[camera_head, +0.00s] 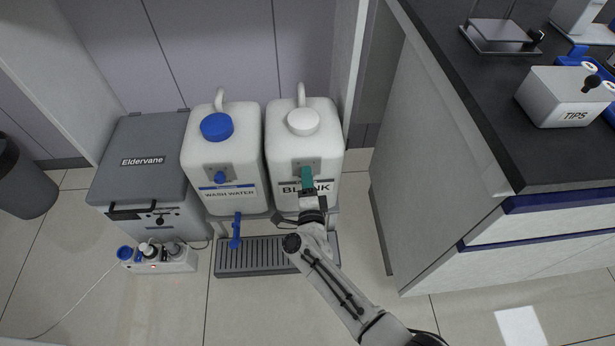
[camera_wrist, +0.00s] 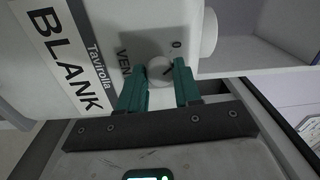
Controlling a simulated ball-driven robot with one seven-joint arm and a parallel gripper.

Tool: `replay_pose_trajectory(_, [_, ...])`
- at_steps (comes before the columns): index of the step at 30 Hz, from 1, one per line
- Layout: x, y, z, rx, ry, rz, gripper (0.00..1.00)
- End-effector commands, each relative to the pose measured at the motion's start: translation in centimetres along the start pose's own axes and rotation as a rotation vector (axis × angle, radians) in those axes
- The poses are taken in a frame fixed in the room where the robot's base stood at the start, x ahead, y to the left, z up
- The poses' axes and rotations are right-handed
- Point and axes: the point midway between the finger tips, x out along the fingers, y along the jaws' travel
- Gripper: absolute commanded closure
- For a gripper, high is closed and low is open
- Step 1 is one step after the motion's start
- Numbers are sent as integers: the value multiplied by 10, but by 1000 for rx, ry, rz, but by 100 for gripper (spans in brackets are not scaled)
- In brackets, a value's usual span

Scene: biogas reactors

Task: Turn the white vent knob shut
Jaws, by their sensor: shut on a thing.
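The white vent knob (camera_wrist: 160,71) sits on the plate of the BLANK jug, beside lettering that begins "VEN". A dark pointer line shows on its face, and a small mark is printed near it. My gripper (camera_wrist: 161,82) has its two green fingers on either side of the knob, closed on it. In the head view my gripper (camera_head: 307,179) reaches the front of the BLANK jug (camera_head: 322,140) and hides the knob. The jug is white with a white cap (camera_head: 303,122).
The WASH WATER jug (camera_head: 222,150) with its blue cap, blue knob and blue tap (camera_head: 236,232) stands close at left. A grey drip tray (camera_head: 262,257) lies below. A grey Eldervane box (camera_head: 145,160) is farther left. A dark-topped bench (camera_head: 480,120) stands at right.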

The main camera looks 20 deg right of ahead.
Motion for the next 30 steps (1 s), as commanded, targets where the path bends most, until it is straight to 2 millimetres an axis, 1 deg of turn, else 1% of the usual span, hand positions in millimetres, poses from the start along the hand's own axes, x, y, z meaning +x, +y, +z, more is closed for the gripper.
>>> replay_pose_trajectory(3, [0, 0, 1, -49, -6, 1, 97])
replay_pose_trajectory(9, [0, 0, 1, -94, -8, 1, 97])
replay_pose_trajectory(23, [0, 1, 1, -106, -9, 1, 97])
replay_pose_trajectory(24, [0, 1, 1, -106, -9, 1, 65])
replay_pose_trajectory(30, [0, 1, 1, -105, -7, 0, 46])
